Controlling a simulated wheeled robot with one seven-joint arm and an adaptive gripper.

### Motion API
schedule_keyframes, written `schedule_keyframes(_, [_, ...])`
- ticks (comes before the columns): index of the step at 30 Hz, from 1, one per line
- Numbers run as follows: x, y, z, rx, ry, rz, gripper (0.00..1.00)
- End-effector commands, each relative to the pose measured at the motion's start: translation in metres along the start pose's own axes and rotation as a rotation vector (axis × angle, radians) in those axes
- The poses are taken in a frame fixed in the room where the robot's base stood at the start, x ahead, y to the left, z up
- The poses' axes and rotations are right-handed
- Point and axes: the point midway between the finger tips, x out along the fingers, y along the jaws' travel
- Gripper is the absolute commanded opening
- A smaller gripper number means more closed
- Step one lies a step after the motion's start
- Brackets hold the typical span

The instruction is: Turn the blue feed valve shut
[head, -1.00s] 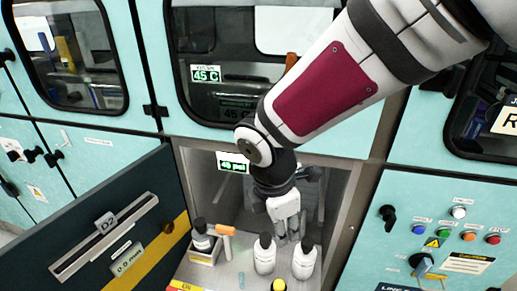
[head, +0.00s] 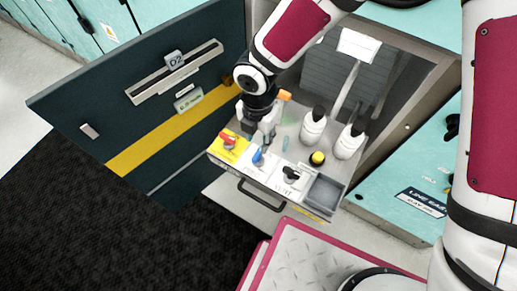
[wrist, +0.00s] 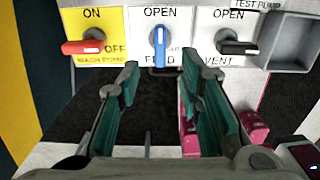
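The blue feed valve handle (wrist: 159,45) stands upright in the wrist view on a white plate, in line with the word OPEN above it and with FEED, partly covered, below. It also shows in the head view (head: 258,157), on the front of the cabinet's shelf. My gripper (wrist: 163,78) is open and empty. In the wrist view its two fingers lie apart below the blue handle, one to each side, with the handle between their lines. In the head view my gripper (head: 266,136) hangs just behind and above the blue handle; contact cannot be told.
A red handle (wrist: 84,47) on a yellow plate sits left of the blue one, and a black VENT handle (wrist: 238,47) sits right. White bottles (head: 313,127), a yellow knob (head: 317,158) and a grey tray (head: 323,193) are close by. The dark door (head: 150,100) hangs open at left.

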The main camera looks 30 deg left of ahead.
Motion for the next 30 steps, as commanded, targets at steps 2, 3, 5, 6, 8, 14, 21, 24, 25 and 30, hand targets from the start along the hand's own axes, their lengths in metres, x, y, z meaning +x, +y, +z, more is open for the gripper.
schedule_keyframes(2, [0.017,0.0,-0.001,-0.002,0.002,-0.003,0.33])
schedule_keyframes(3, [0.025,0.0,-0.001,-0.002,0.001,-0.003,0.33])
schedule_keyframes(5, [0.036,0.0,-0.001,-0.002,0.001,-0.003,0.33])
schedule_keyframes(6, [0.043,0.0,-0.001,-0.001,0.001,-0.003,0.33])
schedule_keyframes(8, [0.052,-0.001,-0.001,-0.001,0.001,-0.003,0.33])
schedule_keyframes(14, [0.072,0.0,0.0,0.001,0.0,-0.001,0.33])
schedule_keyframes(21, [0.078,0.0,0.0,0.002,-0.001,0.001,0.33])
schedule_keyframes(24, [0.078,0.0,0.0,0.002,-0.001,0.001,0.33])
schedule_keyframes(25, [0.078,0.0,0.0,0.002,-0.001,0.001,0.33])
schedule_keyframes(30, [0.078,0.0,0.0,0.002,-0.001,0.001,0.0])
